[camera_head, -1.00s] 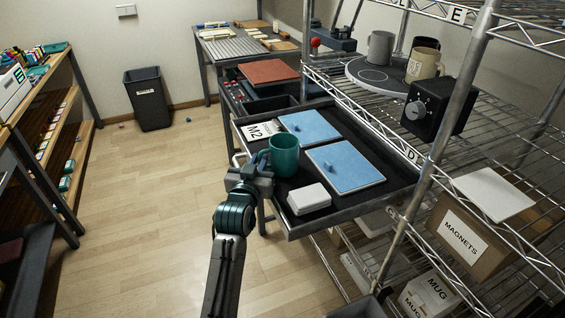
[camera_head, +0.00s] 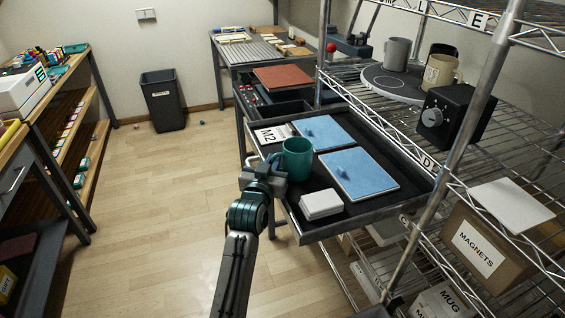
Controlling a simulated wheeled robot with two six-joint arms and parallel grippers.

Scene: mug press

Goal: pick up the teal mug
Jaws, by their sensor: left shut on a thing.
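The teal mug (camera_head: 298,158) is upright at the left part of the black tray (camera_head: 379,211), its handle side toward my left gripper. My left gripper (camera_head: 276,172) is at the mug's near left side and shut on it, by the handle as far as I can tell; the fingertips are partly hidden. I cannot tell whether the mug's base touches the tray.
Two blue panels (camera_head: 358,174) and a white box (camera_head: 321,204) lie on the tray close to the mug. An M2 card (camera_head: 273,134) is behind it. A wire shelf with a black dial box (camera_head: 457,117) stands at the right. Open floor (camera_head: 150,210) is at the left.

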